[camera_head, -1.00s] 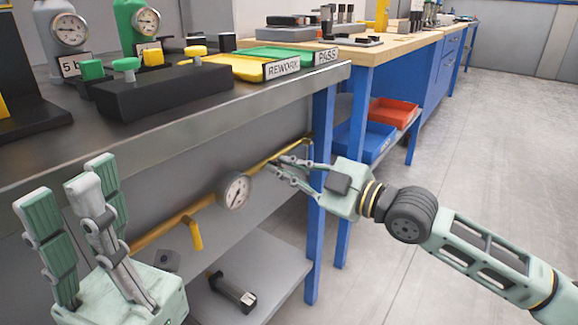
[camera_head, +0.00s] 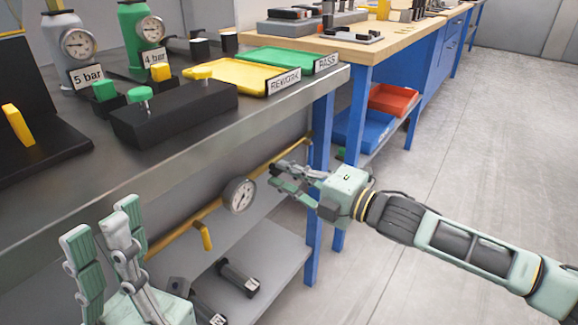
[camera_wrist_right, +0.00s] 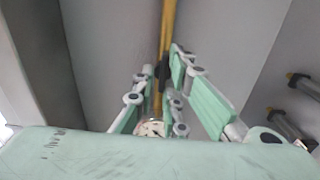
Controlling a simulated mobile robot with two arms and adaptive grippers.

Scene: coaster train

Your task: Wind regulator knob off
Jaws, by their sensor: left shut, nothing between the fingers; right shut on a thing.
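A round white pressure gauge (camera_head: 240,195) sits on a yellow pipe (camera_head: 182,233) under the bench top. My right gripper (camera_head: 275,178) is at the pipe just right of the gauge, its fingers shut around a small dark part that I take to be the regulator knob. In the right wrist view, this dark knob (camera_wrist_right: 162,72) shows between the fingers against the pipe (camera_wrist_right: 168,28), with the gauge (camera_wrist_right: 150,128) nearer the palm. The fingers hide most of the knob. My left gripper (camera_head: 105,235) is shut and empty at the lower left, apart from the pipe.
A yellow lever (camera_head: 207,238) hangs from the pipe. Dark cylindrical parts (camera_head: 238,278) lie on the lower shelf (camera_head: 275,262). A blue bench leg (camera_head: 314,215) stands close to my right gripper. The bench top holds trays and gas bottles. The floor at right is clear.

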